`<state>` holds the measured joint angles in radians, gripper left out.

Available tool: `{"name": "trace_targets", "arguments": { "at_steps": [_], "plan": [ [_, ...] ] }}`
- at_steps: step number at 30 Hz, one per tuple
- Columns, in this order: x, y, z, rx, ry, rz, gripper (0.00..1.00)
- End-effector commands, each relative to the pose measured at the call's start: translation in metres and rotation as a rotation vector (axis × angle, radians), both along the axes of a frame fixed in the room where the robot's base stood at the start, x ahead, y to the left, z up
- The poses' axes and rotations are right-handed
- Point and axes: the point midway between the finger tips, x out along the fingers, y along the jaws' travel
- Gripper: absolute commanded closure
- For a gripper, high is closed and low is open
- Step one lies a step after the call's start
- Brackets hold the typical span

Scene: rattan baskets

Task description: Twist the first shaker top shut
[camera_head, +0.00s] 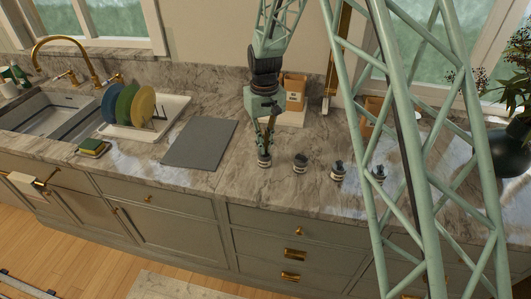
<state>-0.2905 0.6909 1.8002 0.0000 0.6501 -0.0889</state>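Several small dark-topped shakers stand in a row on the marble counter. The leftmost shaker (264,160) is upright with a pale band near its base. My gripper (264,149) points straight down over this shaker, with its fingertips at the shaker's top. The fingers hide part of the top, and I cannot tell whether they press on it or how the top sits. A second shaker (300,162) stands just to the right, clear of the gripper. A third shaker (338,171) and a fourth one (378,174) stand farther right, the last close to my arm's lattice in the picture.
A grey mat (200,143) lies left of the gripper. Beyond it are a white dish rack (172,108) with coloured plates, a sponge (92,148) and the sink (45,115). A wooden container (294,92) stands behind the gripper. The counter in front of the shakers is bare.

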Motion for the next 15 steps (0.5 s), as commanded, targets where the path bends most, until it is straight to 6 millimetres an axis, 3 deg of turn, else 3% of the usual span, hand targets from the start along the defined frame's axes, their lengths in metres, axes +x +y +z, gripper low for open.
{"name": "trace_targets", "arguments": {
  "at_steps": [15],
  "plan": [
    [-0.0006,-0.0002,-0.0009,0.000,0.001,-0.245,0.99]
  ]
}}
